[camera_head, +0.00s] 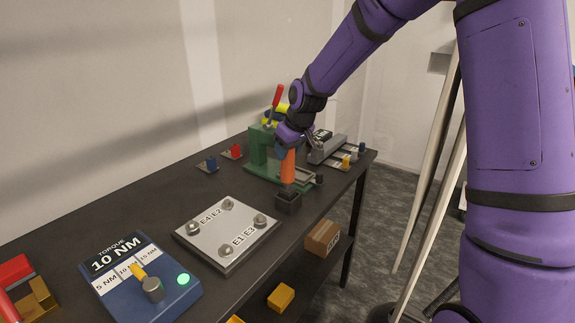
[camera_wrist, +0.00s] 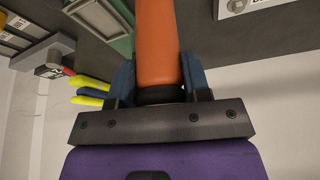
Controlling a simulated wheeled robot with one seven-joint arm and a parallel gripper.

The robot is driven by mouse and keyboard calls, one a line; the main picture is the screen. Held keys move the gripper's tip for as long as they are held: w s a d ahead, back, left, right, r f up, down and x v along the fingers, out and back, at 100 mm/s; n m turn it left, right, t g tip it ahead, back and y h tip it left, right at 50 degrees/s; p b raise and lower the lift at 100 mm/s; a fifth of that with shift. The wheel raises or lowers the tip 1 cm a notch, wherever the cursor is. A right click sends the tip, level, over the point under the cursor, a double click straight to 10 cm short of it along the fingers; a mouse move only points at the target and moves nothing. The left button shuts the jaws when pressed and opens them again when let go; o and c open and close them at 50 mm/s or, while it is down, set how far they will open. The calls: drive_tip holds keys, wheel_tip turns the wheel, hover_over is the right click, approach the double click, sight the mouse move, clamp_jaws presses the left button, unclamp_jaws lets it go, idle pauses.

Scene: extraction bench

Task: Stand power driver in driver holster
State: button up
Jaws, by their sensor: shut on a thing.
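The power driver (camera_head: 287,168) is an orange cylinder, roughly upright in the head view. My gripper (camera_head: 287,150) is shut on its upper part. In the wrist view the orange body (camera_wrist: 158,42) runs between the blue fingers of my gripper (camera_wrist: 158,80), with a dark band at the grip. A small black square block, which looks like the driver holster (camera_head: 288,202), stands near the front edge of the bench. The driver's lower end is at the top of this block; I cannot tell whether it is inside or just above.
A metal plate with bolts (camera_head: 226,236) lies to the left of the holster, and a blue torque box (camera_head: 145,290) is nearer. A green fixture (camera_head: 257,150) with a red-handled lever (camera_head: 276,100) stands behind. The bench's front edge is close to the holster.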

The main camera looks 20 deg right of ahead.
sight(288, 162)
drive_tip(key=shift+f, duration=2)
drive_tip(key=o, duration=0.9)
drive_tip(key=v, duration=1.1)
drive_tip(key=s+d+r+m+h, duration=0.1)
drive_tip(key=s+r, duration=0.4)
drive_tip(key=s, duration=0.4)
drive_tip(key=s+d+r+m+h, duration=0.1)
drive_tip(key=s+r, duration=0.4)
drive_tip(key=s, duration=0.5)
drive_tip(key=s+d+m, duration=0.1)
drive_tip(key=s, duration=0.4)
drive_tip(key=s+d+m, duration=0.1)
drive_tip(key=s, duration=0.4)
drive_tip(key=s+d+m+t, duration=0.1)
drive_tip(key=s, duration=0.4)
drive_tip(key=shift+d+r, duration=0.1)
